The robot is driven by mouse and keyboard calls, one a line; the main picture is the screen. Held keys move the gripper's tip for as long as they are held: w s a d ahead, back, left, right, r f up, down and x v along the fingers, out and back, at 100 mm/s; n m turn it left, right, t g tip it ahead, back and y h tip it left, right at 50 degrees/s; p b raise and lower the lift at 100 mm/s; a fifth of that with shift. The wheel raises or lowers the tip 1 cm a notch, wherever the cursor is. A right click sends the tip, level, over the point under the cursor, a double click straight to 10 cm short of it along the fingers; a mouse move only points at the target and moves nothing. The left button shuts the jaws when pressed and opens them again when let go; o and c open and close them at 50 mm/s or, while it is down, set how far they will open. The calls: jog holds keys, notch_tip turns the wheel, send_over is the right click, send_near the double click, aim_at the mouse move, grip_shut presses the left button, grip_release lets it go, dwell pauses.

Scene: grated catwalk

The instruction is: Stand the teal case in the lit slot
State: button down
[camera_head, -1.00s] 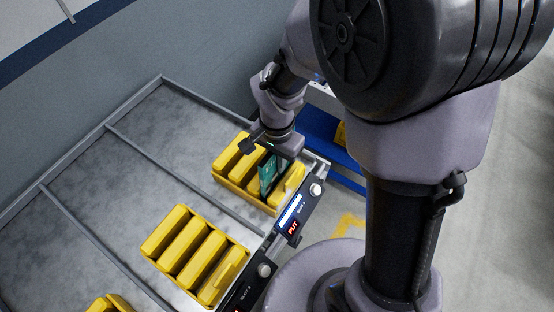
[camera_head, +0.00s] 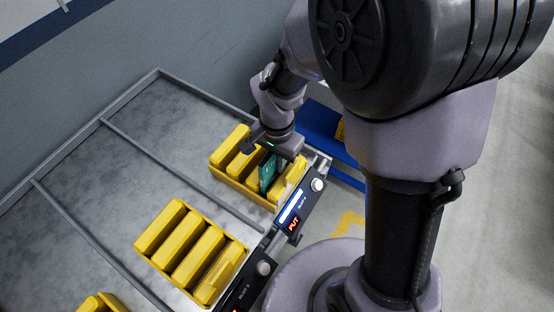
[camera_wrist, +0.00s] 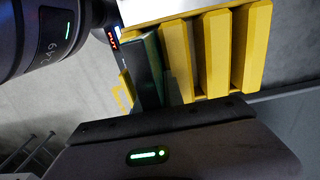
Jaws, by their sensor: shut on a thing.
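The teal case (camera_head: 268,173) is held upright by my gripper (camera_head: 270,150), which is shut on it. The case stands among the yellow cases of the far rack, in a gap between a yellow case on its left and one on its right in the head view. In the wrist view the teal case (camera_wrist: 150,68) shows a dark narrow face beside the yellow cases (camera_wrist: 215,50). A lit display (camera_head: 291,207) and a red "PUT" sign (camera_head: 293,224) mark the front of this rack. The case's lower edge is hidden, so I cannot tell whether it touches the bottom.
A nearer yellow rack (camera_head: 190,250) holds several cases, with its own display unit (camera_head: 240,292) in front. Another yellow item (camera_head: 102,303) shows at the bottom left. Raised rails divide the grey tabletop (camera_head: 110,190). A blue shelf (camera_head: 325,130) stands behind.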

jog(key=c, duration=1)
grip_release()
jog(key=shift+o, duration=0.2)
jog(key=shift+r, duration=0.1)
notch_tip(320, 180, up, 8)
jog(key=p, duration=0.6)
